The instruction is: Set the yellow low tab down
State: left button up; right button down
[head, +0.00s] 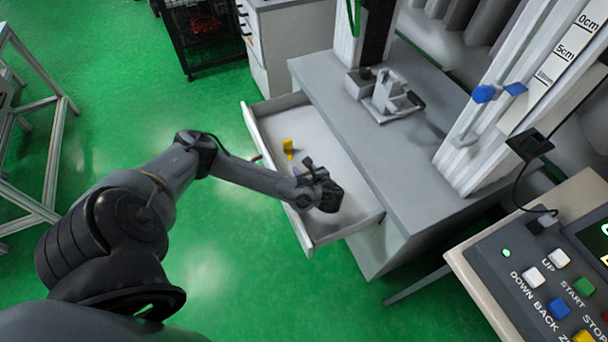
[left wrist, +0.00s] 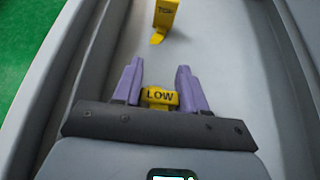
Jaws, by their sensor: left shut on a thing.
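The yellow low tab (left wrist: 160,97), lettered LOW, sits between the purple fingers of my left gripper (left wrist: 159,90), which is shut on it. In the head view my left gripper (head: 322,190) is over the near part of the open drawer; the low tab cannot be made out there. Whether the tab touches the drawer floor I cannot tell. My right gripper is not in view.
The open drawer (head: 359,223) has raised walls around a mostly bare floor. Another yellow piece (head: 288,147) stands in it, also seen in the left wrist view (left wrist: 165,14). A grey bench (head: 340,100), the white tower (head: 500,110) and a button panel (head: 520,290) lie to the right.

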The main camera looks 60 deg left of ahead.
pick_arm(q)
jog(key=shift+f, duration=0.65)
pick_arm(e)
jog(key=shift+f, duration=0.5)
pick_arm(q)
jog(key=o, duration=1)
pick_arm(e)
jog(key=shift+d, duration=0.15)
pick_arm(q)
jog(key=shift+d+r, duration=0.2)
jog(key=shift+r, duration=0.05)
jog(key=p+v, duration=0.6)
jog(key=v, duration=0.5)
jog(key=shift+d+r, duration=0.1)
jog(key=shift+d, duration=0.2)
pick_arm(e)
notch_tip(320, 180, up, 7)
